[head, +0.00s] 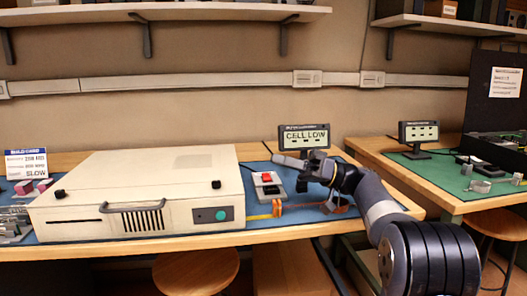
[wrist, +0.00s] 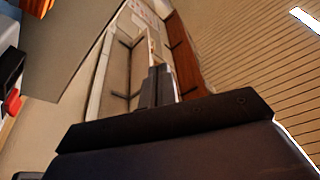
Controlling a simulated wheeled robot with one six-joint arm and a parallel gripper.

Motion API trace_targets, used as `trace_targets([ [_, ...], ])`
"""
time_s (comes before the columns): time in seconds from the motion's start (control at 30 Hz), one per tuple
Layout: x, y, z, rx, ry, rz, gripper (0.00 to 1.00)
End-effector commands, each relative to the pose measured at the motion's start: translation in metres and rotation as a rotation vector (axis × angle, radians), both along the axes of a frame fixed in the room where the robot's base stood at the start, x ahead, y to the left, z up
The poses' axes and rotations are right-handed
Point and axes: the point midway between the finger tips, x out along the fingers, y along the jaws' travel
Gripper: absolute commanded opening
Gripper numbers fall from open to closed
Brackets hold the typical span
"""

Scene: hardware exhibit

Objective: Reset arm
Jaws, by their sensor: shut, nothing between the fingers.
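My arm comes in from the lower right in the head view and is bent over the right part of the blue mat (head: 258,226). My gripper (head: 280,159) points left, in front of the small display reading "CELL LOW" (head: 304,136). Its fingers are together and empty. In the wrist view the gripper (wrist: 158,74) shows as two dark fingers side by side, with the wall and shelves tilted behind them. Nothing touches the fingers that I can see.
A large beige case (head: 150,185) stands left of the arm. A small grey device with a red button (head: 267,178) sits below the gripper. A second bench with a green mat (head: 440,172) stands at right. Wall shelves (head: 160,14) run above; stools (head: 196,270) stand below.

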Motion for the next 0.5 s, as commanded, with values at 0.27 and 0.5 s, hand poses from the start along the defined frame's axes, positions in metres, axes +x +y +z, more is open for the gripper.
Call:
trace_targets([
  [0.27,0.0035,-0.0153,-0.0054,0.000,0.000,0.000,0.00],
  [0.5,0.0035,-0.0150,-0.0056,0.000,0.000,0.000,0.00],
])
